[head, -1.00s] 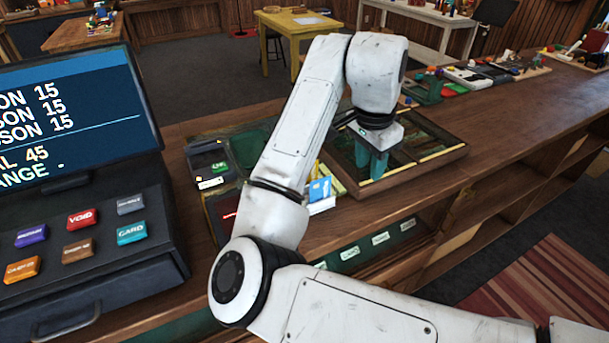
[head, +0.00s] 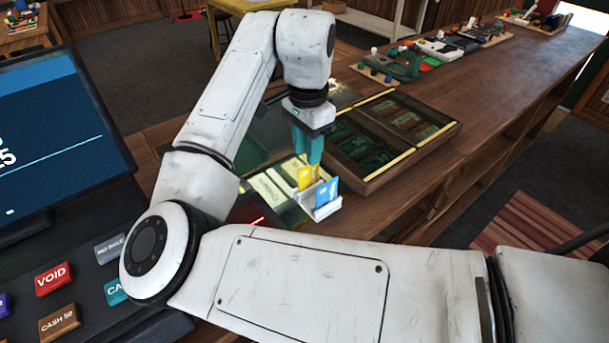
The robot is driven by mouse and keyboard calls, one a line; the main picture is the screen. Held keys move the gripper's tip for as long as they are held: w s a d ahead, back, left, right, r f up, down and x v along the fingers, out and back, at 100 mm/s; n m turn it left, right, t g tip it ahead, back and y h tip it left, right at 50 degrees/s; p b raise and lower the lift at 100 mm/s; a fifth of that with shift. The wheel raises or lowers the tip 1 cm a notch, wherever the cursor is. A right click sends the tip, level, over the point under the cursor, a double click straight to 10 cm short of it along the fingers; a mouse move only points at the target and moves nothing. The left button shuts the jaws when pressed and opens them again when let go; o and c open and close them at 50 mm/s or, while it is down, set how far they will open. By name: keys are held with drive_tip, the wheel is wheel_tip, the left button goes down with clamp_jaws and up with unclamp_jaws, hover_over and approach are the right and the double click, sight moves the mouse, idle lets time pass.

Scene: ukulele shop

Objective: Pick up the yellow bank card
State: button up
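The yellow bank card (head: 307,177) stands upright in a small white holder (head: 323,212) on the counter. A blue card (head: 327,192) stands in front of it in the same holder and covers part of it. My gripper (head: 309,160), with teal fingers, points down just above and behind the yellow card in the head view. I cannot tell whether the fingertips touch the card. The fingers look close together, but the gap between them is not clear from this angle.
A wooden tray with glass-topped compartments (head: 451,128) lies right of the holder. A register with a screen (head: 45,150) and coloured keys stands at the left. Green and white devices (head: 440,48) line the far counter. My arm hides much of the near counter.

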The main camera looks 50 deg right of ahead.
sight(309, 173)
drive_tip(key=shift+s+d+f+p, duration=0.1)
drive_tip(key=shift+f+p, duration=0.6)
drive_tip(key=shift+f, duration=3.1)
clamp_jaws()
